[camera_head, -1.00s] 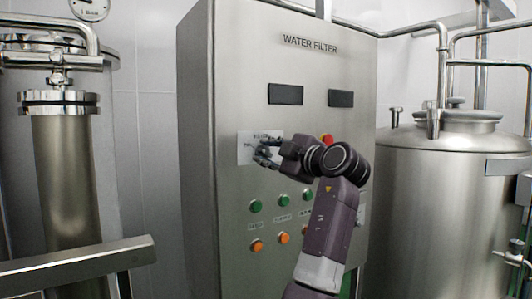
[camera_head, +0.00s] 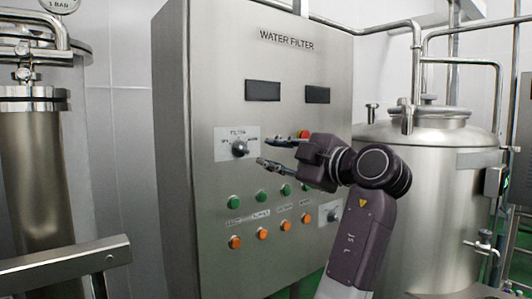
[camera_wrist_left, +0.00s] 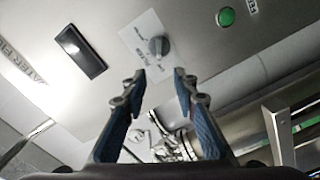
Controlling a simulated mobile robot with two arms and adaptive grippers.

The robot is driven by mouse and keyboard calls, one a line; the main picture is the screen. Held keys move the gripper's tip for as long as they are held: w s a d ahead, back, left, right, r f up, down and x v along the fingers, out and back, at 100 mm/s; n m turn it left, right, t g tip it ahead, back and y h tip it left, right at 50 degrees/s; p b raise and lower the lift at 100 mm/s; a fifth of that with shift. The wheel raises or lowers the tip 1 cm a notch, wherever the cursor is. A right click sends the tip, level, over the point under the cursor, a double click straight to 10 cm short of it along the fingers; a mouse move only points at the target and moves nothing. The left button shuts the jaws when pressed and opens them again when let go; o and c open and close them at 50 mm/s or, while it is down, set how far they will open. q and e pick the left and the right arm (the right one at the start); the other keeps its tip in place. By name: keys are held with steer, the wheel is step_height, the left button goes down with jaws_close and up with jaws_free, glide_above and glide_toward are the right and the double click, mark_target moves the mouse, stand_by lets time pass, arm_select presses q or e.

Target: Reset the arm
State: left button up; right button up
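My left gripper (camera_head: 264,151) is in front of the grey "WATER FILTER" cabinet (camera_head: 205,75), just right of the filter knob (camera_head: 239,148) on its white label plate. The two fingers are spread, with nothing between them, and apart from the knob. In the left wrist view the open gripper (camera_wrist_left: 160,73) faces the panel, and the knob (camera_wrist_left: 160,47) shows just beyond the fingertips. My right gripper is not in view.
Green buttons (camera_head: 234,202) and orange buttons (camera_head: 235,242) sit below the knob. A red button (camera_head: 303,134) is partly behind my gripper. A steel tank (camera_head: 430,215) stands at right, a steel column (camera_head: 35,170) at left, and a metal rail (camera_head: 60,266) at lower left.

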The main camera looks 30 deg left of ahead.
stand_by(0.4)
